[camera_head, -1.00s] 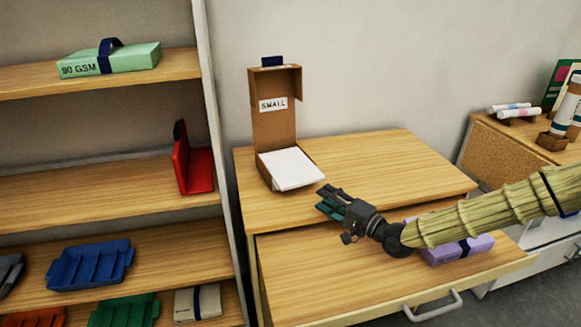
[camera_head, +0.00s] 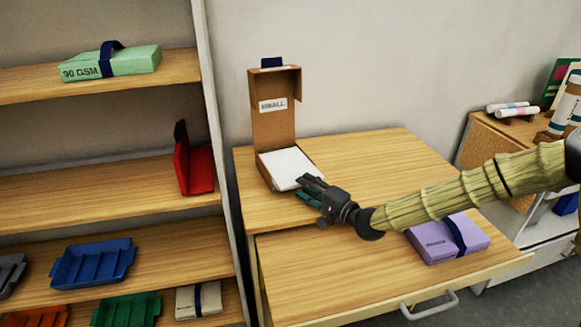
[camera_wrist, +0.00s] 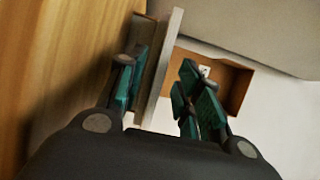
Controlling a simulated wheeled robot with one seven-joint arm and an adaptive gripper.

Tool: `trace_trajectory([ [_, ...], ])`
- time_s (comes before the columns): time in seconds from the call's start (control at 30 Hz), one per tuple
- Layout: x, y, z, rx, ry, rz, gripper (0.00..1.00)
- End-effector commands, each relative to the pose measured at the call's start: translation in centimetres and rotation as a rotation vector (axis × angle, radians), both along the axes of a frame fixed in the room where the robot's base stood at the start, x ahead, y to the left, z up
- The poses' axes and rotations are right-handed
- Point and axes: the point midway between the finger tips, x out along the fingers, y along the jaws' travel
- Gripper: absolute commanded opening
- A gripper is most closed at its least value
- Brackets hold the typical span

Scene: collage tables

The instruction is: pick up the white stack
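The white stack (camera_head: 287,168) lies in the open brown box (camera_head: 273,112) labelled SMALL, on the table, with its near end sticking out over the box's front. My gripper (camera_head: 304,186) is at the stack's near right corner. In the wrist view my gripper (camera_wrist: 160,85) is open, with one teal-padded finger on each side of the stack's edge (camera_wrist: 163,62). A gap shows between the stack and the right finger; whether the left finger touches cannot be told.
A purple banded pack (camera_head: 447,239) lies in the pulled-out drawer (camera_head: 340,280) below my arm. The box's upright lid stands behind the stack. A shelf (camera_head: 100,190) on the left holds a red holder, trays and banded packs. The tabletop (camera_head: 390,170) right of the box is clear.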

Motion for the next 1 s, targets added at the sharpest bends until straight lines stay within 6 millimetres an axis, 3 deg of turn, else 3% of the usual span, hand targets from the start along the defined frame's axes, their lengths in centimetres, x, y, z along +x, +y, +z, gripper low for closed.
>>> trace_trajectory([
  [0.03,0.0,0.0,0.0,0.0,0.0,0.0,0.33],
  [0.2,0.0,0.0,0.0,0.0,0.0,0.0,0.02],
  [0.23,0.0,0.0,0.0,0.0,0.0,0.0,0.0],
  [0.67,0.0,-0.1,0.3,0.001,-0.001,-0.001,0.0],
  [1.0,0.1,-0.1,3.5,0.002,-0.004,-0.002,0.0],
])
